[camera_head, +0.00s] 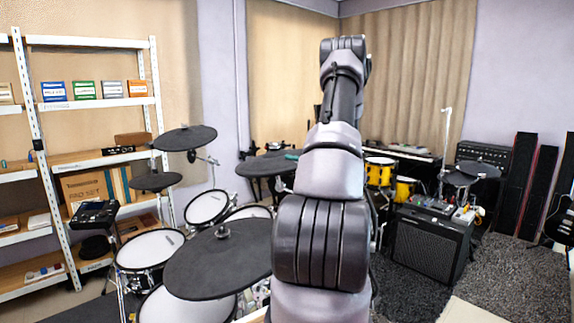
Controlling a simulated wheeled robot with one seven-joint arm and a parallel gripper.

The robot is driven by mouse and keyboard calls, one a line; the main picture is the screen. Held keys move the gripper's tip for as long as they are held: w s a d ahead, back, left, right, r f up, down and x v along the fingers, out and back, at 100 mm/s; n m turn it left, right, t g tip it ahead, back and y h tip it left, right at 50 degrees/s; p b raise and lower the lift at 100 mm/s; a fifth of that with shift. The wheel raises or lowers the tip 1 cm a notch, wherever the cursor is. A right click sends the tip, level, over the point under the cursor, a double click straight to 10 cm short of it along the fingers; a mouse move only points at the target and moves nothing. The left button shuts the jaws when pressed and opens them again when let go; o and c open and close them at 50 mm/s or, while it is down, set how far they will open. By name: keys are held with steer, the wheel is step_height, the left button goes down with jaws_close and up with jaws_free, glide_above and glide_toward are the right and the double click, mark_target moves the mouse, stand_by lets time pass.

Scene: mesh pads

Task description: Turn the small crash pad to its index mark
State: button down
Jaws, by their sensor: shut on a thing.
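Several dark round cymbal-type pads stand on the electronic drum kit. A small one (157,182) is at the left, below a wider one (185,138) on a stand. Another dark pad (262,167) sits beyond the kit's middle, partly hidden by my arm. The largest pad (222,258) is in front, left of my arm. I cannot tell for sure which is the small crash pad, and I make out no index mark. My arm rises through the middle of the view and bends away at the top. My gripper is hidden behind it.
White mesh drum pads (150,249) and a drum module (94,214) are low at the left. Metal shelves (90,42) stand behind them. A black amplifier (430,245) and yellow drums (379,172) are to the right. Grey carpet (520,275) is clear at the lower right.

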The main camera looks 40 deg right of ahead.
steer(key=shift+w+d+n+g+y, duration=0.1)
steer(key=shift+d+n+g+y, duration=0.6)
steer(key=shift+y, duration=0.4)
steer(key=shift+w+d+n+g+y, duration=0.1)
steer(key=shift+d+n+g+y, duration=0.6)
steer(key=shift+y, duration=0.4)
steer(key=shift+s+d, duration=0.1)
steer(key=shift+d, duration=0.05)
steer(key=c, duration=0.8)
jaws_free()
steer(key=shift+c, duration=0.2)
steer(key=v, duration=1)
steer(key=shift+s+d, duration=0.25)
steer(key=shift+d, duration=0.05)
